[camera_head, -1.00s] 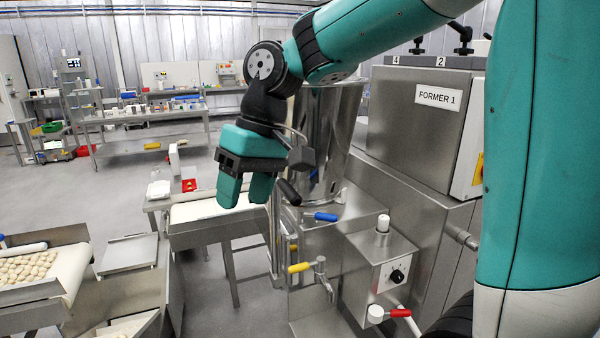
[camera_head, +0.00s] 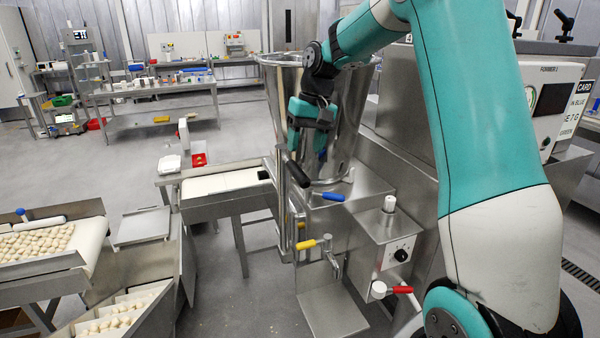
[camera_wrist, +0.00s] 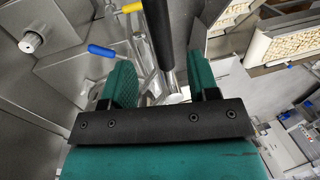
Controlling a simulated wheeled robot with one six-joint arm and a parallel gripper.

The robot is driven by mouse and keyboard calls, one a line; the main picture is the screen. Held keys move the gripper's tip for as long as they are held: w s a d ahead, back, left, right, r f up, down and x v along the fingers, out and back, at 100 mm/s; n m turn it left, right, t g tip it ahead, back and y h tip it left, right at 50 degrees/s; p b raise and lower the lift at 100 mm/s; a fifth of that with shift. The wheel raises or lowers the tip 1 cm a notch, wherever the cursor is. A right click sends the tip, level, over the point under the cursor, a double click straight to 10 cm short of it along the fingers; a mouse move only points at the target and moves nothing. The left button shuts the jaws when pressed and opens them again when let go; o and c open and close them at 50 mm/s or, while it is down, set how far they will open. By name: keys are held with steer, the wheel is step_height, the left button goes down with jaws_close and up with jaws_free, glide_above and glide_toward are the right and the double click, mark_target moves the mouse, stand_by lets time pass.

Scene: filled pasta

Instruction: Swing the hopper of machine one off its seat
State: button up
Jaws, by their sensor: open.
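In the wrist view the gripper (camera_wrist: 160,85) is open. The black handle (camera_wrist: 157,35) shows between its teal fingers, with space on both sides. My arm hides part of the hopper's rim. I cannot tell whether the hopper is latched.
A blue lever (camera_head: 333,196) sits at the hopper's foot. A yellow lever (camera_head: 306,244) and a red lever (camera_head: 402,290) stick out lower on the machine. Open floor lies behind.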

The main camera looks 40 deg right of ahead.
mark_target(300, 170)
steer(key=f, duration=0.3)
steer(key=a+f+p, duration=0.1)
steer(key=f, duration=0.3)
steer(key=shift+w+a, duration=0.15)
steer(key=shift+a, duration=0.05)
jaws_close()
